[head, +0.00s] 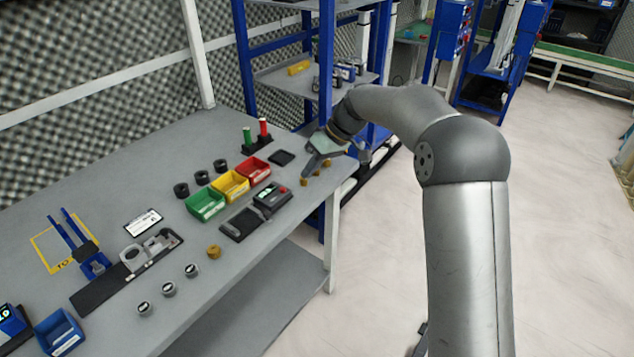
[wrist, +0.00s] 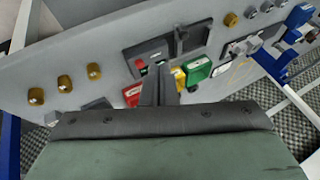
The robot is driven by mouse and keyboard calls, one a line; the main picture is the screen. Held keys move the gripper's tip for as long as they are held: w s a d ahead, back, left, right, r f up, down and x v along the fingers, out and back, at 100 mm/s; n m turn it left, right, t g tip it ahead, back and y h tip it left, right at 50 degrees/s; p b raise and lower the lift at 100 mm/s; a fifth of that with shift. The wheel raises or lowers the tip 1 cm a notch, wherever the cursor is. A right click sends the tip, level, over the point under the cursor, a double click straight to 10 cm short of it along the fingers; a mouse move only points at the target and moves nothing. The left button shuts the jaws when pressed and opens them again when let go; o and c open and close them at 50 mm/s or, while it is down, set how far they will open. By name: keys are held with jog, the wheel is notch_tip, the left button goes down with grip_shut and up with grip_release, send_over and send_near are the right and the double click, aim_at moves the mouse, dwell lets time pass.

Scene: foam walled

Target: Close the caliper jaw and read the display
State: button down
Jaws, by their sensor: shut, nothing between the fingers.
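A dark pad (head: 238,226) on the bench carries a slim grey bar that looks like the caliper; its jaw gap is too small to tell. Beside it is a dark box (head: 272,196) with a small green screen and a red button; no reading is legible. The pad also shows in the wrist view (wrist: 196,37), beyond my fingertips. My gripper (head: 309,170) is above the bench's right end, to the right of the box and apart from it. In the wrist view my gripper (wrist: 158,80) has its fingers together with nothing between them.
Green (head: 205,206), yellow (head: 229,187) and red (head: 252,169) bins stand behind the pad. Brass pieces (head: 304,183) lie near the bench's right edge. Red and green posts (head: 264,129) stand at the back. A grey fixture (head: 150,250) is further left.

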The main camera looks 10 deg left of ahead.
jog(key=x, duration=0.3)
jog(key=p+x, duration=0.1)
jog(key=x, duration=0.6)
jog(key=shift+w+a+f, duration=0.15)
jog(key=shift+w+a, duration=0.15)
jog(key=shift+a, duration=0.05)
jog(key=shift+s+a+p, duration=0.5)
jog(key=shift+s+a, duration=0.25)
jog(key=shift+s, duration=0.25)
jog(key=shift+s+a+f, duration=0.25)
jog(key=shift+s+a, duration=0.1)
jog(key=shift+s, duration=0.1)
